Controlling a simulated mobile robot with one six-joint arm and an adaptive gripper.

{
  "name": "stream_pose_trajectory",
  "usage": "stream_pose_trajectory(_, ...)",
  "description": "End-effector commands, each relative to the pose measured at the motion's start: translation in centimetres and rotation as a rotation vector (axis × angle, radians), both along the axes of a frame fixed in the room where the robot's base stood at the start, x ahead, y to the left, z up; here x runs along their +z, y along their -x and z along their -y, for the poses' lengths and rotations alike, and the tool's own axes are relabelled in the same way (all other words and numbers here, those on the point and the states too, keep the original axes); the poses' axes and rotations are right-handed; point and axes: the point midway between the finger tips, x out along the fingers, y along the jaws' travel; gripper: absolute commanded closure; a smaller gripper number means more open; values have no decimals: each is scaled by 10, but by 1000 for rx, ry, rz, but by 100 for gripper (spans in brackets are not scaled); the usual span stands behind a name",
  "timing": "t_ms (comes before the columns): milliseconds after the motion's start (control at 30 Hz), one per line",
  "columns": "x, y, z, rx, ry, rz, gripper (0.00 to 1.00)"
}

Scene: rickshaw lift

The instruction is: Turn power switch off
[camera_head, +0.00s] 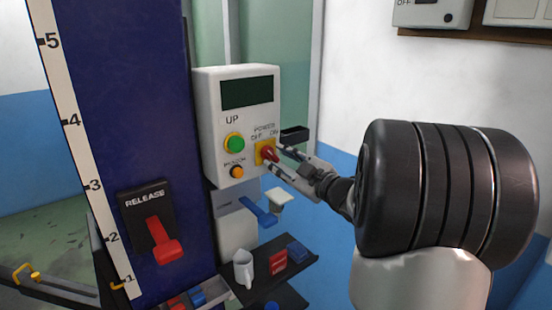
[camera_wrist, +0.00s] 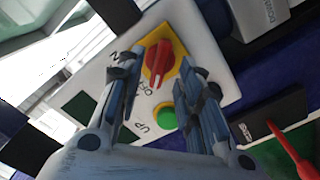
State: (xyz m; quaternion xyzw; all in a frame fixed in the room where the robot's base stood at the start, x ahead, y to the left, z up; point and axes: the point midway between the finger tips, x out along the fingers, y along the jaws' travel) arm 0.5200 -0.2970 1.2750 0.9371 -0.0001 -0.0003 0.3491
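The power switch is a red knob (camera_head: 267,152) on a yellow plate, on the right of a white control box (camera_head: 211,110). OFF and ON lettering sits just above it. In the wrist view the red knob (camera_wrist: 160,62) shows between my fingers, its ridge running roughly up and down the picture with the lower end near the OFF lettering. My gripper (camera_head: 271,156) comes in from the right with its fingers apart, one on each side of the knob. In the wrist view the gripper (camera_wrist: 160,70) is open; I cannot tell whether the fingers touch the knob.
A green button (camera_head: 234,142) and an orange button (camera_head: 237,172) are left of the knob. A red release lever (camera_head: 163,241) is on the blue column. Below are a blue lever (camera_head: 260,212) and a shelf (camera_head: 262,288) with a white mug (camera_head: 243,267).

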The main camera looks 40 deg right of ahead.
Motion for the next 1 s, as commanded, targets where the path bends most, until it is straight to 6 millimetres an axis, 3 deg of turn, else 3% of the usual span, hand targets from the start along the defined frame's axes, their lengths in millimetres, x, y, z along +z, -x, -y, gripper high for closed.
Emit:
stream_pose_trajectory(200,1,50,2,-5,1,0,67)
stream_pose_trajectory(400,1,81,1,-2,2,1,67)
stream_pose_trajectory(600,0,92,0,0,0,0,67)
stream_pose_trajectory(1000,0,92,0,0,0,0,67)
